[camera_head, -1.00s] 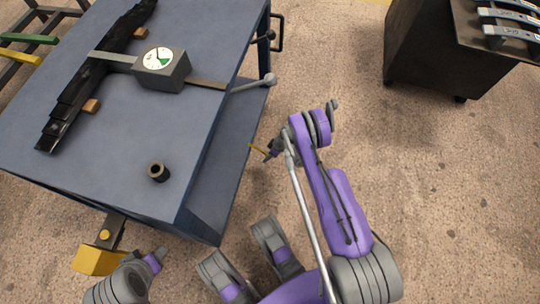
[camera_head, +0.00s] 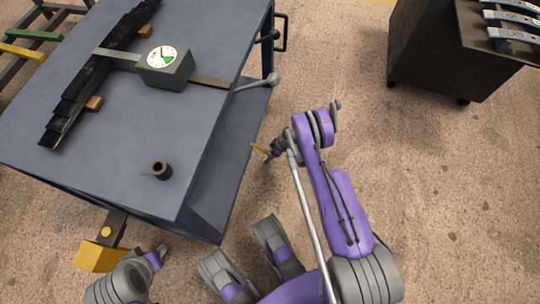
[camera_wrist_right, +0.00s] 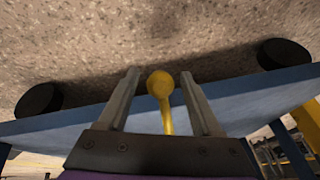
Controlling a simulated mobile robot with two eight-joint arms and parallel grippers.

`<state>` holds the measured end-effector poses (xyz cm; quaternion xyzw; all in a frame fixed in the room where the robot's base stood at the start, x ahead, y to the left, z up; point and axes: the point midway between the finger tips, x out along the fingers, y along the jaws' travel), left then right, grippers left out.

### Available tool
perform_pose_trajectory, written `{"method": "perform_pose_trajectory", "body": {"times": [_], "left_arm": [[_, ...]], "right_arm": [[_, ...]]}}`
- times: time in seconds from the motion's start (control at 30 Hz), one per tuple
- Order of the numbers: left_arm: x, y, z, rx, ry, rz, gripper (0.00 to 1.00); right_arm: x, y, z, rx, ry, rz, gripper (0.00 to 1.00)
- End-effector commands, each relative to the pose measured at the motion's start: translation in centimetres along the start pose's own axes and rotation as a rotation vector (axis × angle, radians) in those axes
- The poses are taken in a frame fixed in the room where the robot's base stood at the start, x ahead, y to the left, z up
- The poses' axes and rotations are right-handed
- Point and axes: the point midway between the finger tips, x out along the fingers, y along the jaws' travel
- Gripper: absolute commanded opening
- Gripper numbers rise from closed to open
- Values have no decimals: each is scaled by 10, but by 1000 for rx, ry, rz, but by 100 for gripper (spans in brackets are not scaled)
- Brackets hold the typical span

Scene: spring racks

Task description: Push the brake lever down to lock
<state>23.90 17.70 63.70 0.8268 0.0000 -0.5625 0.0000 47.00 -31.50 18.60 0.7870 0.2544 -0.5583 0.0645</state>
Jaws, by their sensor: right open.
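The yellow brake lever (camera_wrist_right: 160,88) with a round knob shows in the right wrist view, between the two fingers of my right gripper (camera_wrist_right: 158,90). The fingers stand apart on either side of it; I cannot tell whether they touch it. In the head view a small yellow tip of the lever (camera_head: 260,148) shows beside the cart's right side, at my right gripper (camera_head: 270,150). My left gripper (camera_head: 160,251) is at the lower left, in front of the cart, small and partly seen; its finger state is unclear.
The blue cart (camera_head: 110,165) carries a dark leaf spring (camera_head: 85,90), a dial gauge (camera_head: 164,66) and a small dark cylinder (camera_head: 161,170). A grey-knobbed handle (camera_head: 262,82) sticks out to its right. A dark cabinet (camera_head: 440,55) stands at upper right. Floor between is clear.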

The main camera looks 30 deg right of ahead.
Motion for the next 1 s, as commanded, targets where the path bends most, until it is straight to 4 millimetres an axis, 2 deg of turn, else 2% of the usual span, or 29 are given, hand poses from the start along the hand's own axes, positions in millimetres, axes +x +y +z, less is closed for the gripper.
{"method": "perform_pose_trajectory", "body": {"times": [0.5, 0.7, 1.0], "left_arm": [[-20, 0, -4, 0, 0, 0, 50], [-22, 0, -4, 0, 0, 0, 50], [-22, 0, -4, 0, 0, 0, 50]], "right_arm": [[-92, 0, 0, 2, 1, 1, 66], [-105, 0, 0, 0, 1, 0, 66], [-106, 0, 0, 0, 1, 0, 66]]}}
